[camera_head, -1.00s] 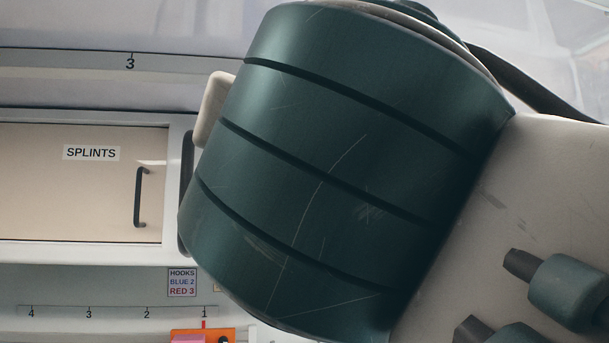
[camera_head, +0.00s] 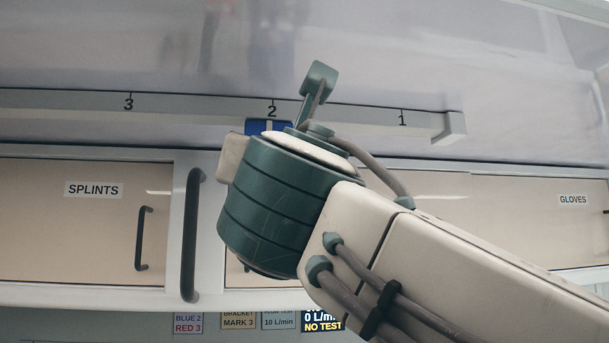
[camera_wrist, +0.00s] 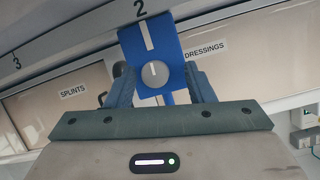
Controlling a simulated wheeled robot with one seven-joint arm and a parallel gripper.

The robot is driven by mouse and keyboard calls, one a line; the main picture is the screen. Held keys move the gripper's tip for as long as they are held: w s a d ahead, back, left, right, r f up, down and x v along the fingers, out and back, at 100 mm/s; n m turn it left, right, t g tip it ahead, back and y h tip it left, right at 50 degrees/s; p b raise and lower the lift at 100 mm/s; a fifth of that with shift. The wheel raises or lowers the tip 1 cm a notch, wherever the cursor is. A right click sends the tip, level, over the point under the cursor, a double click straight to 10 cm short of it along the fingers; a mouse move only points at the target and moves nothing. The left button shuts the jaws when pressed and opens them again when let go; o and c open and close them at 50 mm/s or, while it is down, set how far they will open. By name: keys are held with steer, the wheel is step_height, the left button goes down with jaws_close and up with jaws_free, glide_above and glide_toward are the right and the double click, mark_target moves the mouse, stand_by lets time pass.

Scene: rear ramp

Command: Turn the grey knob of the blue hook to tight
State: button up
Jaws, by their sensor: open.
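The blue hook (camera_wrist: 150,40) hangs on the rail at mark 2 in the wrist view. Its upper part also shows in the head view (camera_head: 268,127), partly behind my arm. The round grey knob (camera_wrist: 155,74) is on the hook's front, with a pale line on it that looks close to upright. No tight label can be read. My gripper (camera_wrist: 160,86) is open, with one finger left and one right of the knob in the wrist view. I cannot tell whether the fingertips reach around it or touch it. In the head view my arm hides the knob and the fingers.
The grey rail (camera_head: 190,107) with marks 1, 2 and 3 runs above the cabinets. A SPLINTS cabinet door (camera_head: 75,225) with a black handle is below left, a GLOVES door (camera_head: 500,215) below right. A dark vertical grab handle (camera_head: 191,235) stands left of my wrist.

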steer(key=shift+a, duration=0.3)
steer(key=shift+d, duration=0.1)
steer(key=c, duration=1)
steer(key=shift+f+m+h, duration=0.1)
steer(key=shift+m+h, duration=0.3)
steer(key=shift+m, duration=0.2)
steer(key=m+g+h, duration=0.1)
steer(key=m+h, duration=0.1)
steer(key=m, duration=0.5)
steer(key=m+g+h+p, duration=0.1)
steer(key=m+h, duration=0.1)
steer(key=m, duration=0.5)
steer(key=a+m+g+h+p, duration=0.1)
steer(key=m+g+h, duration=0.1)
steer(key=m, duration=0.5)
steer(key=shift+s+r+h, duration=0.15)
steer(key=shift+r+h, duration=0.25)
steer(key=shift+h, duration=0.2)
steer(key=shift+m, duration=0.3)
